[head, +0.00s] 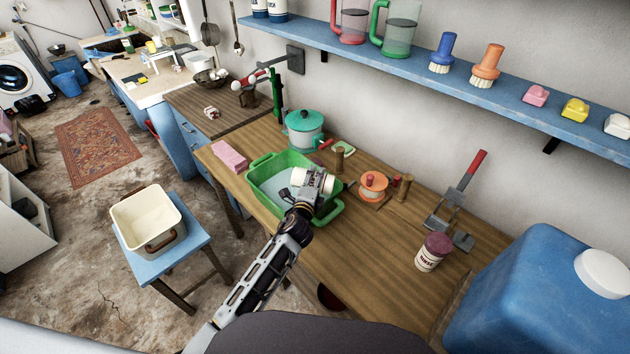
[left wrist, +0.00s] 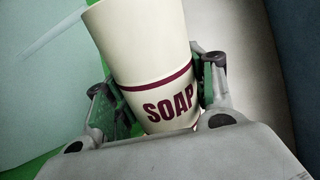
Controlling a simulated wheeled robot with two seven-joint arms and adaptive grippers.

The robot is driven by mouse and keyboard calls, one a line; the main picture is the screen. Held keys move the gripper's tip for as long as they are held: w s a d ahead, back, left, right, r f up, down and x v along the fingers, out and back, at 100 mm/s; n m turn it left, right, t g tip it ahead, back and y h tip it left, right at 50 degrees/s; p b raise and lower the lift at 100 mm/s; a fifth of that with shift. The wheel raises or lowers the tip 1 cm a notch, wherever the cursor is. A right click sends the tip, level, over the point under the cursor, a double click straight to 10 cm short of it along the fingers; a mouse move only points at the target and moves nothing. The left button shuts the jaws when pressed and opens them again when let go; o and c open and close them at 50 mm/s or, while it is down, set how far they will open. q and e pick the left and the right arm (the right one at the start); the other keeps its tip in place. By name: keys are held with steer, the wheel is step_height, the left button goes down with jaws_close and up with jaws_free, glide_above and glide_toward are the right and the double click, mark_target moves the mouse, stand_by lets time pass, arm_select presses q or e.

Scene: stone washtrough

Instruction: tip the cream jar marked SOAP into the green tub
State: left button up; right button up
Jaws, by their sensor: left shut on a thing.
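The cream jar marked SOAP (head: 299,177) is between the fingers of my left gripper (head: 313,184), above the green tub (head: 267,160). In the head view the jar looks tipped over on its side, with one end toward the tub's middle. In the left wrist view the jar (left wrist: 150,60) shows its maroon SOAP lettering and bands, with a finger of my left gripper (left wrist: 157,100) pressed on each side. The tub stands on the wooden worktop and has a pale grey-blue inside. No stream from the jar can be made out. My right gripper is not in view.
A jar marked RINSE (head: 433,252) with a maroon lid stands to the right, near a blue container (head: 545,290). A teal-lidded pot (head: 304,128) is behind the tub, a pink block (head: 230,156) left of it and an orange spool-like item (head: 373,186) right of it.

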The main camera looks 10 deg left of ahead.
arm_select(q)
steer(key=shift+a+r+n+p, duration=0.1)
steer(key=shift+r+n+p, duration=0.2)
steer(key=shift+r+n, duration=0.1)
steer(key=shift+f, duration=0.1)
steer(key=shift+w, duration=0.15)
